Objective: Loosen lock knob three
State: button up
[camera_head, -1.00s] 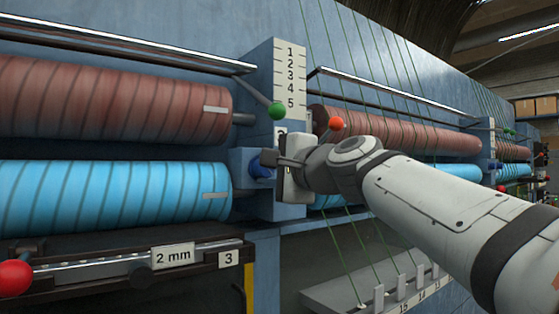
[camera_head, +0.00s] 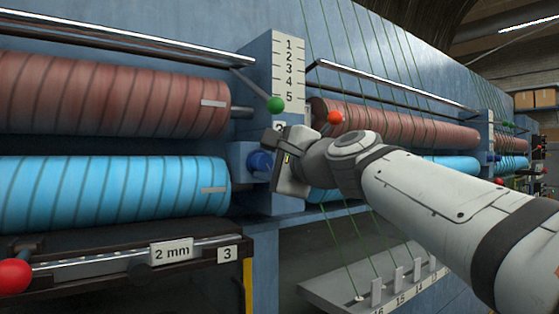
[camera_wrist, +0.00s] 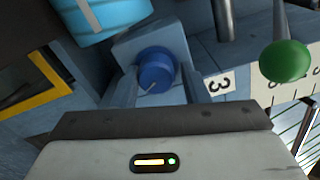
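Lock knob three is a blue round knob (camera_head: 260,163) on a blue-grey block of the machine, at the right end of the blue roller. In the wrist view the knob (camera_wrist: 156,71) faces the camera with a thin pale line on its face, and a "3" label (camera_wrist: 220,85) is beside it. My gripper (camera_head: 275,146) is just right of the knob in the head view. In the wrist view my gripper (camera_wrist: 160,88) is open, its fingers on either side of the knob, apparently with gaps. Whether the fingertips reach past the knob's face is unclear.
A green ball lever (camera_head: 276,104) and a red ball (camera_head: 335,117) are close above my gripper. The green ball (camera_wrist: 285,61) is right of the fingers in the wrist view. A numbered scale (camera_head: 289,72) stands above. Green strands run down behind my arm.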

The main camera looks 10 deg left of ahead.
jog(key=o, duration=0.4)
jog(key=shift+s+r, duration=0.1)
jog(key=shift+s, duration=0.05)
jog(key=b+v, duration=0.2)
jog(key=v, duration=0.5)
jog(key=shift+s+d, duration=0.15)
jog(key=shift+d, duration=0.15)
